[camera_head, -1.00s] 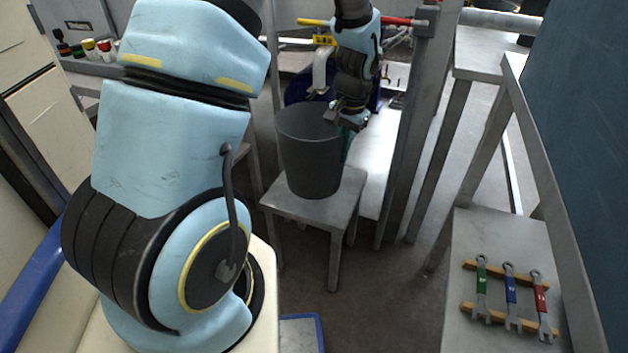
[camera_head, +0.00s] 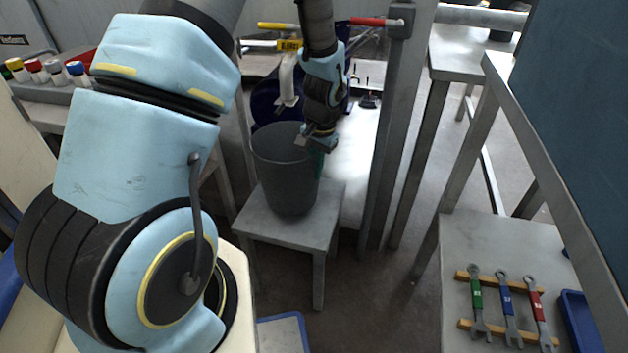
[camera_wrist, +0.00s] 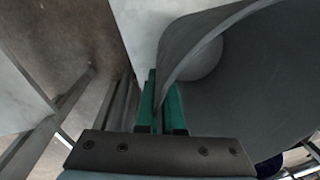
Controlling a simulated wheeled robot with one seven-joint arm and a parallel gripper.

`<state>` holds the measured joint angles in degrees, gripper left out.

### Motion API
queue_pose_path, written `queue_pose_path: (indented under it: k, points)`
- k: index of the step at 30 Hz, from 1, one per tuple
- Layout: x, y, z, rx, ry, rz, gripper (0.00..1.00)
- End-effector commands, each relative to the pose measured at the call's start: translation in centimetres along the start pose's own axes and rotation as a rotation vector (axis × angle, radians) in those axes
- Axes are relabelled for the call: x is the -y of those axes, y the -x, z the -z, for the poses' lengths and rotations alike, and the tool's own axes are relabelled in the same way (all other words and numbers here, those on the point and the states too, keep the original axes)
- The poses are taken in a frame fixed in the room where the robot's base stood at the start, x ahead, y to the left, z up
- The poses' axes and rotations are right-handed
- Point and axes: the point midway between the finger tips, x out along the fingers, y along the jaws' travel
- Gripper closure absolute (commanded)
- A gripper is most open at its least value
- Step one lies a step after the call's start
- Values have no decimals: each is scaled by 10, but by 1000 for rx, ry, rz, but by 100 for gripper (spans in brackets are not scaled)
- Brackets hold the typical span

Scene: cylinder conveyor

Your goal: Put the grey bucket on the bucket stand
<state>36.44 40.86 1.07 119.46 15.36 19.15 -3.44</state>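The grey bucket (camera_head: 285,175) is upright over the top of a small grey stand (camera_head: 325,205), near its middle. Its base appears to rest on the stand's top; a small gap cannot be ruled out. My gripper (camera_head: 316,141) is at the right side of the bucket's rim, pointing down. In the wrist view, the green fingers of my gripper (camera_wrist: 161,105) are on either side of the bucket wall (camera_wrist: 215,55), close against it, so the gripper looks shut on the rim. The bucket's far side is partly hidden.
A dark blue round container (camera_head: 268,100) stands behind the bucket. A grey post (camera_head: 392,130) rises to the right. At the lower right, a grey table (camera_head: 455,250) holds a rack with several spanners (camera_head: 507,308). Colour-capped containers (camera_head: 45,70) stand at the upper left.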

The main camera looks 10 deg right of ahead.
Motion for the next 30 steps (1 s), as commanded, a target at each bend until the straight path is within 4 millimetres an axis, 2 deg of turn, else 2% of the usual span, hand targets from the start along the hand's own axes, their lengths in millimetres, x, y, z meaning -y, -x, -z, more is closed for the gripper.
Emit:
queue_pose_path:
  k: [6, 17, 26, 30]
  points:
    - [-3, -30, -1, 3, 1, 0, 100]
    - [-3, -34, 0, 1, 1, 0, 100]
    - [-4, -34, -1, 1, 1, 0, 65]
    - [-4, -34, -1, 2, 1, 0, 65]
